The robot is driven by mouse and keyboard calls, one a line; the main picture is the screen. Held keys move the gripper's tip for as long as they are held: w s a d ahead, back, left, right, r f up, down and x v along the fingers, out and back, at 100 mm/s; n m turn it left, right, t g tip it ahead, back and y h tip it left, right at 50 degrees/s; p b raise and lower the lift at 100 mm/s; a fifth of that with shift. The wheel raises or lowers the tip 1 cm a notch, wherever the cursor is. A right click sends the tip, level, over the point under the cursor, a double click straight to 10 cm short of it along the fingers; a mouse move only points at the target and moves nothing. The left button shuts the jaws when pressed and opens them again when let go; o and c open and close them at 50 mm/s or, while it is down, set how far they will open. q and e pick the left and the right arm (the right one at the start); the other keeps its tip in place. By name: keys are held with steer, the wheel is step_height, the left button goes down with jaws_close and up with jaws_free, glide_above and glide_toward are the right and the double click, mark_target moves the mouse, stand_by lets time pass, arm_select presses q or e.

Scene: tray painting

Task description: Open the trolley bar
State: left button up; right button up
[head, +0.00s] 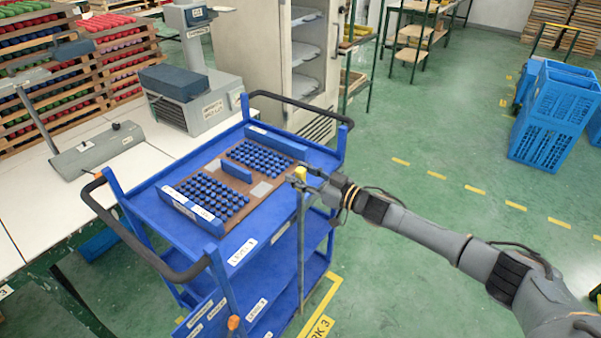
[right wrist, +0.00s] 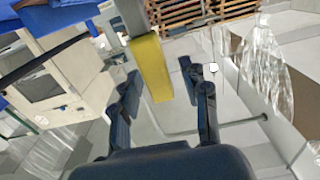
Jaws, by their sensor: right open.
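The blue trolley (head: 290,205) stands beside the white worktable, with a brown tray (head: 262,190) of blue pieces on its top. A thin grey bar (head: 301,245) stands upright at the trolley's right side, with a yellow end (head: 300,173) at its top. My right gripper (head: 306,179) is at this yellow end. In the right wrist view, the yellow end (right wrist: 150,66) lies between the two spread fingers of my right gripper (right wrist: 160,80), with a gap to each side. My left gripper is in neither view.
The white table (head: 125,165) on the left carries grey devices. A white cabinet (head: 270,45) stands behind the trolley. Blue crates (head: 550,115) are stacked at the far right. The green floor right of the trolley is free.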

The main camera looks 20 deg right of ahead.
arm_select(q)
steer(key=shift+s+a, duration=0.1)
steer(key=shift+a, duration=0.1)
arm_select(e)
jaws_close()
steer(key=shift+w, duration=0.1)
